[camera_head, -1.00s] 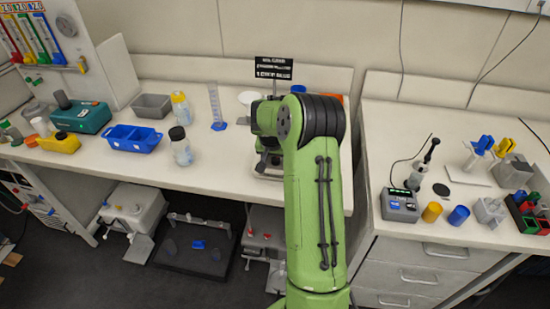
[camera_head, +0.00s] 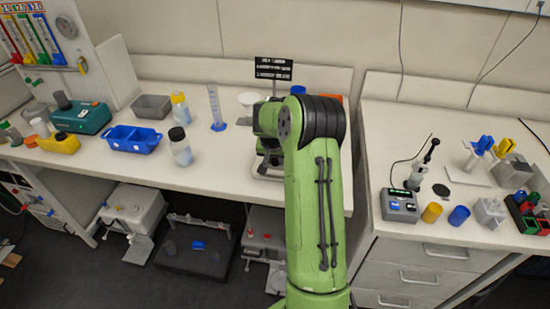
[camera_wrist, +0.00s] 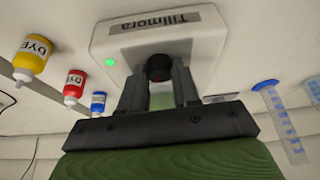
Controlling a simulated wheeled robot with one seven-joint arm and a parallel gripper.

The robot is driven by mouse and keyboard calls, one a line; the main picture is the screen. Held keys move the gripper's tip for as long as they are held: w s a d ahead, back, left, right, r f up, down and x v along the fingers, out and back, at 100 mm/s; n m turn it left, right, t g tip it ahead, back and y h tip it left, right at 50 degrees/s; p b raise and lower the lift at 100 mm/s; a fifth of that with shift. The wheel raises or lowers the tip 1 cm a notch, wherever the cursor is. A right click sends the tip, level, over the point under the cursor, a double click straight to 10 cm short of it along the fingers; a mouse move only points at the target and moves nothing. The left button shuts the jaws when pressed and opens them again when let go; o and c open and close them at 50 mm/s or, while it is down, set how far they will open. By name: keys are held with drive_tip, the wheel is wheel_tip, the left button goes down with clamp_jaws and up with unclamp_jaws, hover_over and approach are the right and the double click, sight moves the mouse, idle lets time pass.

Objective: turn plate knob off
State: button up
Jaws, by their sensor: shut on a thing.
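In the wrist view, a white device (camera_wrist: 115,42) labelled "Tillmora" has a lit green light and a round black knob (camera_wrist: 159,65) on its front. My gripper (camera_wrist: 159,78) has its two dark fingers on either side of the knob and is shut on it. The fingers hide the knob's sides, and I see no mark of its turning position. In the head view, the device (camera_head: 262,171) stands near the bench's front edge, mostly hidden by my green arm.
Yellow (camera_wrist: 33,55), red (camera_wrist: 75,84) and blue (camera_wrist: 98,103) dye bottles are left in the wrist view. A blue-based measuring cylinder (camera_wrist: 280,115) is right. In the head view, a blue tray (camera_head: 132,140) and white-blue bottle (camera_head: 181,150) stand left of my arm.

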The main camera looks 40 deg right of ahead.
drive_tip(key=n, duration=0.2)
drive_tip(key=n+t+y+b, duration=0.1)
drive_tip(key=n, duration=0.1)
drive_tip(key=shift+s+d+n+y, duration=0.15)
drive_tip(key=shift+d+n+y, duration=0.05)
drive_tip(key=shift+n+y, duration=0.1)
drive_tip(key=n, duration=0.2)
drive_tip(key=n+y, duration=0.1)
drive_tip(key=n, duration=0.1)
drive_tip(key=shift+d+y, duration=0.15)
drive_tip(key=shift+y, duration=0.15)
drive_tip(key=n+y, duration=0.1)
drive_tip(key=n, duration=0.1)
drive_tip(key=n+p, duration=0.1)
drive_tip(key=n, duration=0.2)
drive_tip(key=shift+d+y, duration=0.15)
drive_tip(key=shift+y, duration=0.25)
drive_tip(key=shift+d+n+y+p, duration=0.15)
drive_tip(key=shift+n+y+p, duration=0.65)
drive_tip(key=shift+n, duration=1.1)
drive_tip(key=shift+g, duration=0.3)
drive_tip(key=o, duration=1.1)
drive_tip(key=shift+c, duration=0.2)
